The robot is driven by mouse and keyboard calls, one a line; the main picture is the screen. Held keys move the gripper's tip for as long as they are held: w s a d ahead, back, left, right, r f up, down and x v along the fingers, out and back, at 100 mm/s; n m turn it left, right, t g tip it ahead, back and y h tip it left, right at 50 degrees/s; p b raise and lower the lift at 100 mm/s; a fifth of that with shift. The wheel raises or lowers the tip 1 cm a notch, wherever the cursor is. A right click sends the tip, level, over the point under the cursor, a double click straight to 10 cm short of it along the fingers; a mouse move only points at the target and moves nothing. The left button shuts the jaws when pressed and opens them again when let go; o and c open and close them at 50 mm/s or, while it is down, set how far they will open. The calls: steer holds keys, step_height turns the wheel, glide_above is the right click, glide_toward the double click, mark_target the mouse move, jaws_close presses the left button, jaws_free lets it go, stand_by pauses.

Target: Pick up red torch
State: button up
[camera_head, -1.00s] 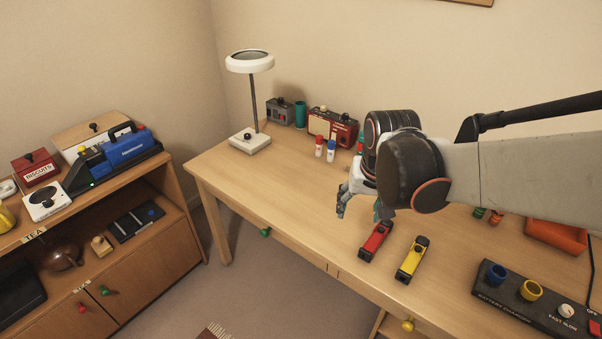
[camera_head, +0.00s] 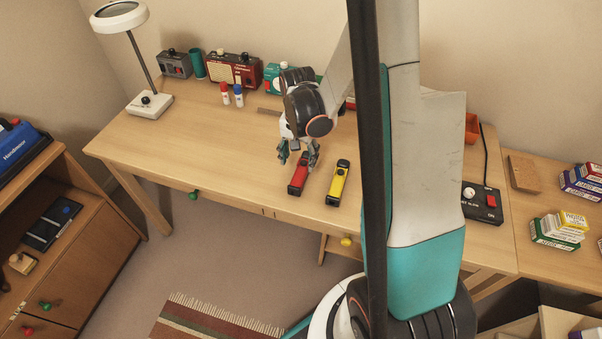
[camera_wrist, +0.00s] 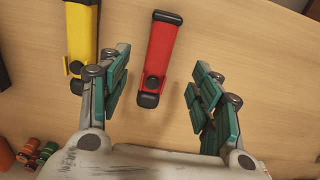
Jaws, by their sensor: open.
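The red torch (camera_head: 298,178) lies on the wooden desk near its front edge. In the wrist view the red torch (camera_wrist: 158,56) has black ends and lies lengthwise, its nearer end between my open fingers. My gripper (camera_head: 297,150) is over the far end of the torch in the head view. The wrist view shows my gripper (camera_wrist: 160,92) open, with teal pads on both sides of the torch and nothing held. I cannot tell the exact height of the fingers above the desk.
A yellow torch (camera_head: 338,184) lies just right of the red one; in the wrist view the yellow torch (camera_wrist: 80,40) is close to the left finger. The desk left of the red torch is clear.

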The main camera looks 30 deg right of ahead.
mark_target(299, 175)
step_height(299, 175, down, 9)
steer(key=b, duration=0.3)
steer(key=shift+b, duration=0.35)
steer(key=c, duration=1.3)
